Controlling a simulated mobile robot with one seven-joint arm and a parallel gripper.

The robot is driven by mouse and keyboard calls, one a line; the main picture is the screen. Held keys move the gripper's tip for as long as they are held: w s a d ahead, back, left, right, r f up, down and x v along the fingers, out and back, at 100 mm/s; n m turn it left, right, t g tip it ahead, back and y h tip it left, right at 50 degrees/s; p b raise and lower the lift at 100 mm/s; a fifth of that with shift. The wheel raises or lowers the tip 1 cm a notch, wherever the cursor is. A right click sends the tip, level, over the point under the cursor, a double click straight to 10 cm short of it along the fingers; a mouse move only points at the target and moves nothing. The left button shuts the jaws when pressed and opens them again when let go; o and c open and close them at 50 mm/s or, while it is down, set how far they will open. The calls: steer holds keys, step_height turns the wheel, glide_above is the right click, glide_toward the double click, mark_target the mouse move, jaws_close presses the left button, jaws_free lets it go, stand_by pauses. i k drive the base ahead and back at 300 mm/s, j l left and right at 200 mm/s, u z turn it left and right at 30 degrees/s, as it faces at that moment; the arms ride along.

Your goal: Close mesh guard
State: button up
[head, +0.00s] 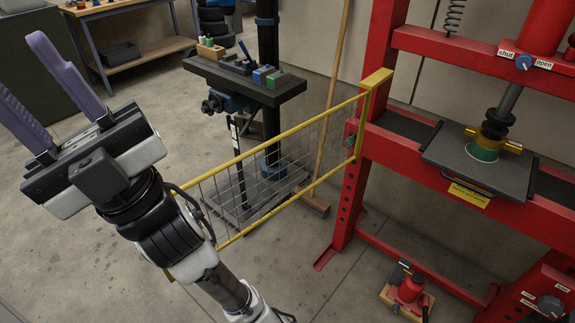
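The mesh guard (283,153) is a yellow frame with wire mesh. It hangs from the left post of the red press (372,145) and stands swung open, reaching out to the left. My arm hides its free left end. My gripper (55,88) is at the left, with two purple fingers spread apart and nothing between them. It points up and left, and in the picture lies left of the guard's free end. I cannot tell whether my arm touches the guard frame.
A drill press table (245,80) with small blocks stands behind the guard. A wooden pole leans by the press. A red jack (410,288) sits on the floor at the press's foot. A workbench (140,57) and tyres are at the back left. Concrete floor lies open below the guard.

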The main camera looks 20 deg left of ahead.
mark_target(184, 187)
steer(key=u, duration=2.1)
steer(key=i+j+u, duration=0.1)
steer(key=i+u, duration=0.2)
steer(key=i, duration=0.2)
steer(key=i+u, duration=0.25)
steer(key=i, duration=0.25)
steer(key=i+z, duration=0.4)
steer(key=i+j+z, duration=0.15)
steer(key=i+z, duration=0.25)
steer(key=i, duration=0.15)
steer(key=i+z, duration=0.2)
steer(key=z, duration=0.25)
steer(key=i+z, duration=0.15)
steer(key=z, duration=0.25)
steer(key=i+j+z, duration=0.1)
steer(key=z, duration=0.35)
steer(key=i+z, duration=0.1)
steer(key=z, duration=2.05)
steer(key=k+u, duration=0.2)
steer(key=k, duration=0.3)
